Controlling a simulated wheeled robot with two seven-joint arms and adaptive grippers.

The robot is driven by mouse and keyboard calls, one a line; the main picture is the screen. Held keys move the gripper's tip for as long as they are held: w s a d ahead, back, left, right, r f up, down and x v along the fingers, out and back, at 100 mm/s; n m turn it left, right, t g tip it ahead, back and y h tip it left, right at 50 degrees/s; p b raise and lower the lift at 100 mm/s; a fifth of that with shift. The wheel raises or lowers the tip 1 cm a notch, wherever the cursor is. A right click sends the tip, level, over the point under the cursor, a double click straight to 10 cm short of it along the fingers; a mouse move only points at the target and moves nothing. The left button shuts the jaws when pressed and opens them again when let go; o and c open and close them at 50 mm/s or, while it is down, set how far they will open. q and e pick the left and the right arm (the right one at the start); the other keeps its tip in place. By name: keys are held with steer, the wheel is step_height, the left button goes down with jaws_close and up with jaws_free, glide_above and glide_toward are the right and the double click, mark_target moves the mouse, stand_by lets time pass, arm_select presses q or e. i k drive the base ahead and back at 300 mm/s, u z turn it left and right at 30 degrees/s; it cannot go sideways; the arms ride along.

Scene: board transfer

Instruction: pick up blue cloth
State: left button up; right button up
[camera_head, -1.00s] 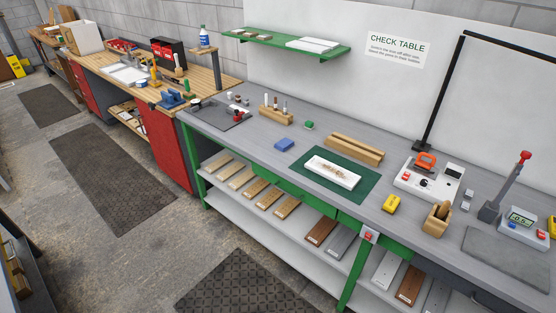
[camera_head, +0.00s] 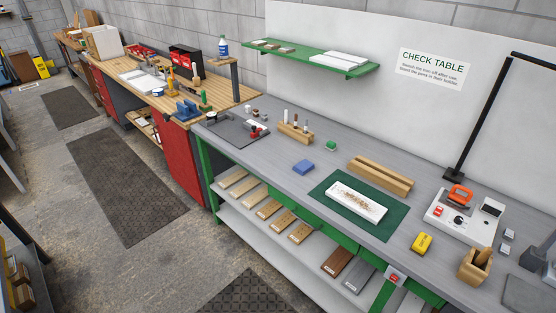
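The blue cloth (camera_head: 303,167) lies as a small folded pad on the grey check table (camera_head: 281,182). It is left of the green mat (camera_head: 392,225) and in front of the wooden holder with upright tools. Nothing covers it. A white board (camera_head: 357,201) with a brown patch of crumbs lies on the green mat. Neither of my grippers shows in the head view.
A wooden tool holder (camera_head: 295,133), a small green item (camera_head: 330,146) and a long wooden block (camera_head: 380,177) stand behind the cloth. A yellow object (camera_head: 421,243) and a white device (camera_head: 462,217) are to the right. Bare tabletop surrounds the cloth.

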mark_target(305, 166)
steer(key=u, duration=0.05)
steer(key=i, duration=0.75)
steer(key=z, duration=0.9)
steer(key=i, duration=0.5)
steer(key=z, duration=0.55)
